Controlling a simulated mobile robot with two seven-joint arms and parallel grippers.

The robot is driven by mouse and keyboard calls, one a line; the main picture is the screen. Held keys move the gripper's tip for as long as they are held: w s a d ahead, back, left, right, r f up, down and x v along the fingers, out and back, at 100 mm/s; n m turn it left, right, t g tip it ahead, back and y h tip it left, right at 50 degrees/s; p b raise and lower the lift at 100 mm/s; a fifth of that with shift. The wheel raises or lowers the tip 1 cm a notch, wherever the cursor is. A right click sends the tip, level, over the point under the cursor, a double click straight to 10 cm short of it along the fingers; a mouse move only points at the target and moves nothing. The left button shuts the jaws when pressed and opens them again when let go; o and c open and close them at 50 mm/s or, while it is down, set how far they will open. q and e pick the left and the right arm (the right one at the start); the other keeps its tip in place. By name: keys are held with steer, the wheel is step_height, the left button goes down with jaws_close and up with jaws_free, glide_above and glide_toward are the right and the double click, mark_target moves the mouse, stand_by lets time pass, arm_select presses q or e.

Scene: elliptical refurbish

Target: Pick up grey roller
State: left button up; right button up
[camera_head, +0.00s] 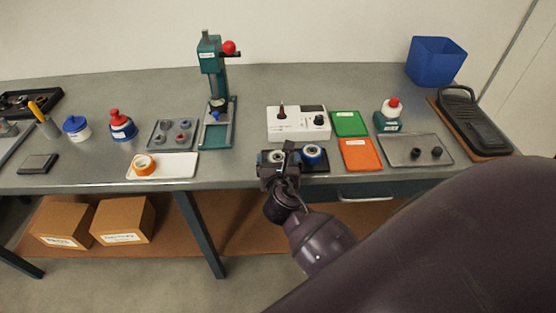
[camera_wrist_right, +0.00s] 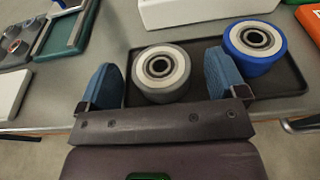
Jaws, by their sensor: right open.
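The grey roller (camera_wrist_right: 161,73) stands on a black tray (camera_wrist_right: 288,76) with its round white and black end facing up. My right gripper (camera_wrist_right: 166,86) is open, with one blue-padded finger on each side of the grey roller; I cannot tell whether either finger touches it. In the head view the right gripper (camera_head: 279,165) is over the tray at the table's front edge, and the grey roller (camera_head: 276,156) shows between its fingers, partly hidden. A blue roller (camera_wrist_right: 255,46) stands right of the grey one, close to the right finger. My left gripper is not in view.
A white box with a knob (camera_head: 297,123) stands just behind the tray. Green (camera_head: 349,123) and orange (camera_head: 360,154) mats lie to the right. A teal press (camera_head: 213,85) stands back left, and a white mat with orange tape (camera_head: 176,166) lies left.

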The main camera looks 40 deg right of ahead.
steer(key=c, duration=1.1)
steer(key=shift+o, duration=0.2)
